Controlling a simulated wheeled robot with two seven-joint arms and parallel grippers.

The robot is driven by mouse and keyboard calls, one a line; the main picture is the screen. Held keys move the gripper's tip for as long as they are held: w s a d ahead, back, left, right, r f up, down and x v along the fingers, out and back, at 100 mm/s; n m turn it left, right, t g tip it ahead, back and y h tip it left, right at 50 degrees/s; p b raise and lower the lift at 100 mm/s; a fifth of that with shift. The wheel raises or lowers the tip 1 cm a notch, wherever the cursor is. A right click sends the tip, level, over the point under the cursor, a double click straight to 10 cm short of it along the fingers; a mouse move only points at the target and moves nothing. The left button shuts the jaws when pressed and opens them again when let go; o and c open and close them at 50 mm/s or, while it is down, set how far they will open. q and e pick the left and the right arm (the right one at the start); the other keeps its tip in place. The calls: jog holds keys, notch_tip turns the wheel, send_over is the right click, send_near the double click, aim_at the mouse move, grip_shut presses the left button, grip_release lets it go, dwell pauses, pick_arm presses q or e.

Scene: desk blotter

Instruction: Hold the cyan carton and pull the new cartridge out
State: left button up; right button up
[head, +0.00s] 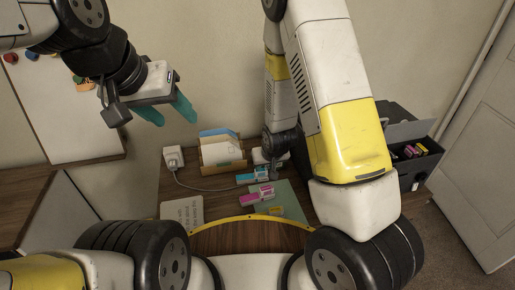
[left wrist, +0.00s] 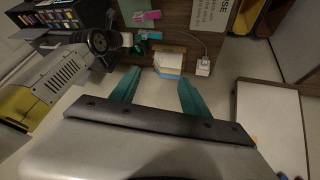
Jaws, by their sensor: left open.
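The cyan carton (head: 252,174) lies on the desk just in front of the file holder. In the left wrist view a small cyan shape (left wrist: 150,35) shows beside the end of my right arm. My right gripper (head: 272,170) is down at the right end of the carton; its jaws are too small and covered to read. My left gripper (head: 177,121) is open and empty, raised high above the desk's left side, well apart from the carton. Its teal fingers also show spread in the left wrist view (left wrist: 158,82). I cannot make out a cartridge apart from the carton.
A magenta carton (head: 257,196) and a yellow one (head: 270,210) lie near the green blotter (head: 291,199). A file holder (head: 222,155), a white charger (head: 173,157) with a cable and a lettered card (head: 182,210) surround them. A black box (head: 418,165) with cartridges stands right.

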pick_arm(q)
jog(key=w+f+m+g+y, duration=0.2)
jog(key=w+f+m, duration=0.25)
jog(key=w, duration=0.55)
jog(key=m+g, duration=0.4)
jog(key=m, duration=0.7)
send_over(237, 178)
notch_tip(237, 178, down, 31)
jog(key=shift+w+a+f, duration=0.1)
jog(key=shift+w+a, duration=0.05)
jog(key=shift+f, duration=4.2)
